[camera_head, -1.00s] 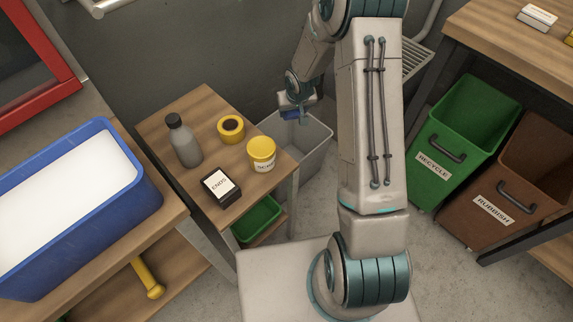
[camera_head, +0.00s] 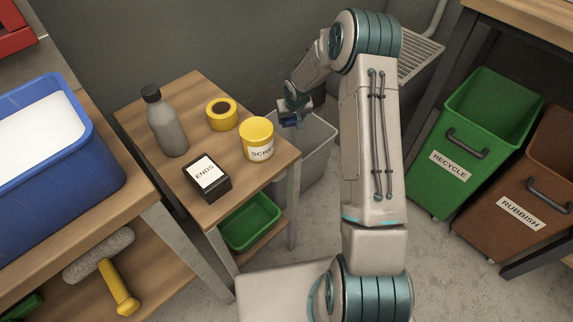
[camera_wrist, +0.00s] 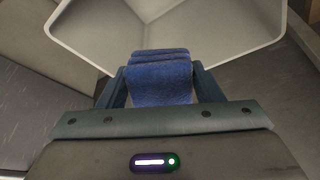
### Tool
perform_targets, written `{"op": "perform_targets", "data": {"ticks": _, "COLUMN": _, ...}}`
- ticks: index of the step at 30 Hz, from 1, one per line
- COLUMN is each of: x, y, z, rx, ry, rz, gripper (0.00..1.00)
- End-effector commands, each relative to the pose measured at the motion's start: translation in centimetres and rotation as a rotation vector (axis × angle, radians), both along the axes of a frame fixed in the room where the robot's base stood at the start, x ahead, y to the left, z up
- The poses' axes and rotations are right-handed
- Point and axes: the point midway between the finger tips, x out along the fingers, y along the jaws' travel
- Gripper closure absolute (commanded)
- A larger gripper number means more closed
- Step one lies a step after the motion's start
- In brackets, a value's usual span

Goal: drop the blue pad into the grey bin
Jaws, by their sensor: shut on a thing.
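My gripper (camera_head: 291,122) is shut on the blue pad (camera_wrist: 160,80), which looks folded or ribbed between the two fingers in the wrist view. In the head view the blue pad (camera_head: 290,123) is small and partly hidden by my gripper. The grey bin (camera_head: 317,150) stands on the floor behind the small wooden table, partly hidden by my arm. The pad is over the bin's left side in the head view. In the wrist view the bin's pale rim and inside (camera_wrist: 225,20) lie beyond the pad. The pad appears above the rim; its exact height is unclear.
The small table (camera_head: 215,212) holds a grey bottle (camera_head: 168,128), yellow tape (camera_head: 222,114), a yellow tub (camera_head: 257,140) and a black ENDS box (camera_head: 208,178). A green recycle bin (camera_head: 428,182) and brown rubbish bin (camera_head: 490,225) stand right. A blue tub (camera_head: 85,175) is left.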

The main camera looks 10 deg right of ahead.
Motion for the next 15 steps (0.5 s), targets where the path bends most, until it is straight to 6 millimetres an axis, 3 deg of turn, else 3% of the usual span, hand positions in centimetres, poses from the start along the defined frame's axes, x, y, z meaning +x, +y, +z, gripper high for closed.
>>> {"op": "perform_targets", "data": {"ticks": 15, "x": 0.0, "y": 0.1, "z": -5.2, "rx": 0.001, "ry": 0.0, "rz": 0.001, "gripper": 0.62}}
